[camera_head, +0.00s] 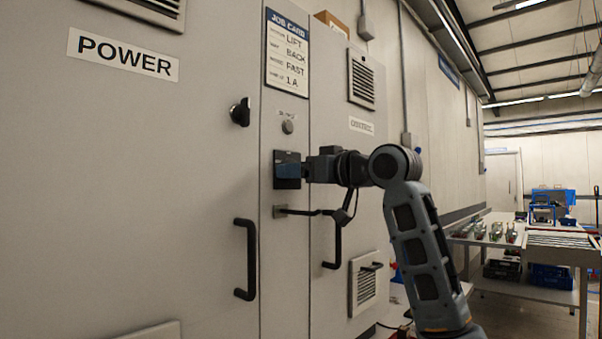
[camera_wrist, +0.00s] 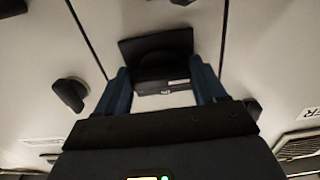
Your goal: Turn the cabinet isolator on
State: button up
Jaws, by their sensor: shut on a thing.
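The cabinet isolator (camera_head: 287,155) is a dark square plate on the narrow panel between the POWER door and the control door. In the wrist view its black plate (camera_wrist: 155,48) stands ahead of my fingers. My gripper (camera_head: 291,171) reaches in from the right and is at the isolator. In the wrist view my gripper (camera_wrist: 164,85) has a blue finger on each side of the dark isolator handle and is shut on it. The fingers and the gripper body hide part of the handle, and its exact angle is hard to tell.
A job card (camera_head: 287,53) hangs above the isolator, with a small round button (camera_head: 287,127) between. A black latch (camera_head: 240,112) and a long door handle (camera_head: 245,260) stick out at the left. Another handle (camera_head: 333,246) is below my arm. A workbench (camera_head: 476,236) stands at the right.

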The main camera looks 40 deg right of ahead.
jog(key=shift+r+m+p, duration=0.1)
jog(key=shift+m+p, duration=0.2)
jog(key=shift+p, duration=0.2)
jog(key=shift+a+r+m+p, duration=0.1)
jog(key=shift+m+p, duration=4.2)
jog(key=shift+p, duration=0.45)
jog(key=shift+a+r+m+p, duration=0.1)
jog(key=shift+m+p, duration=4.2)
jog(key=shift+p, duration=0.4)
jog(key=shift+f, duration=0.1)
jog(key=o, duration=1)
jog(key=shift+o, duration=0.2)
